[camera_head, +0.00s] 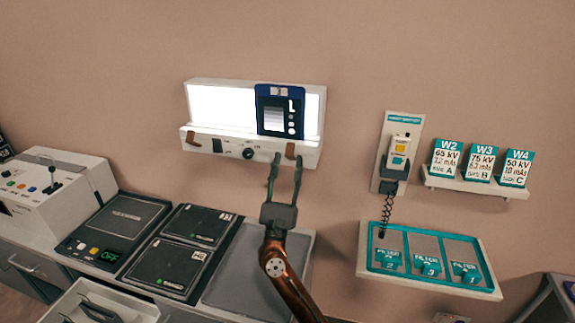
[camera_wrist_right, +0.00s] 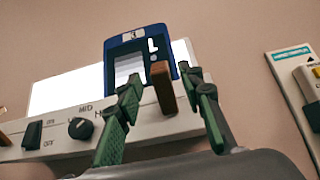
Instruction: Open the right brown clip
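The right brown clip (camera_head: 290,150) is on the front ledge of the white lightbox (camera_head: 230,144), at its right end, below a dark blue framed film (camera_head: 279,111). In the right wrist view the clip (camera_wrist_right: 163,88) stands upright between my fingers. My right gripper (camera_head: 286,162) is open, its two fingers on either side of the clip. It also shows in the right wrist view (camera_wrist_right: 161,80). I cannot tell whether a finger touches the clip. The left brown clip (camera_head: 190,139) is at the ledge's left end. My left gripper is not in view.
A switch (camera_head: 217,146) and a black knob (camera_head: 248,153) sit on the lightbox front. A corded handset (camera_head: 398,150) hangs to the right, above a teal filter tray (camera_head: 369,258). Cards (camera_head: 445,158) stand on a shelf. Dark plates (camera_head: 165,268) lie on the counter below.

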